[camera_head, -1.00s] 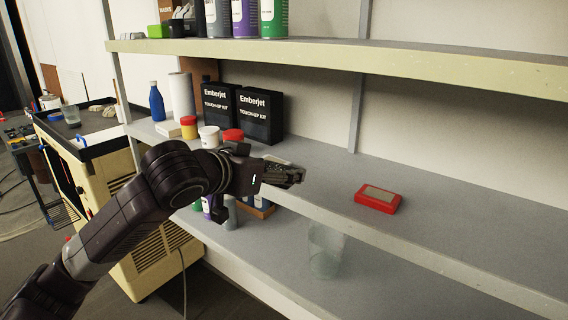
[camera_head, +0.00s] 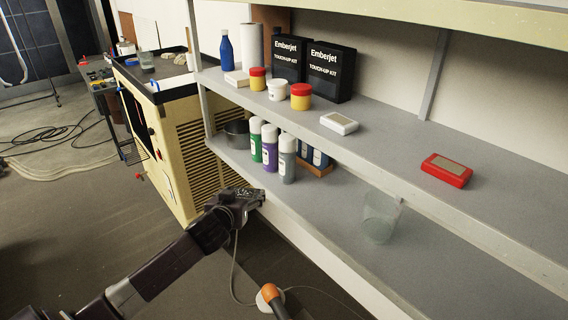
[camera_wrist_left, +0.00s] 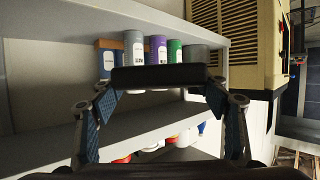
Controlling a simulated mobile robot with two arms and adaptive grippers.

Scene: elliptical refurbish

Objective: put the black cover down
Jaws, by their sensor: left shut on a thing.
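My left gripper (camera_head: 250,196) is low beside the front edge of the lower shelf, at its left end. In the left wrist view its two fingers (camera_wrist_left: 160,98) are shut on the black cover (camera_wrist_left: 160,77), a dark flat bar seen edge-on between the fingertips. In the head view the cover is hard to tell apart from the dark gripper. The cover is held in front of the shelves; whether it touches one cannot be told. My right gripper is not in view.
The lower shelf (camera_head: 330,212) holds several spray cans (camera_head: 270,147) and a clear container (camera_head: 381,217). The upper shelf board (camera_head: 395,165) holds black kit boxes (camera_head: 331,72), jars, a white device (camera_head: 339,123) and a red device (camera_head: 446,170). A yellow cabinet (camera_head: 178,150) stands left. An orange-ended object (camera_head: 270,293) is below.

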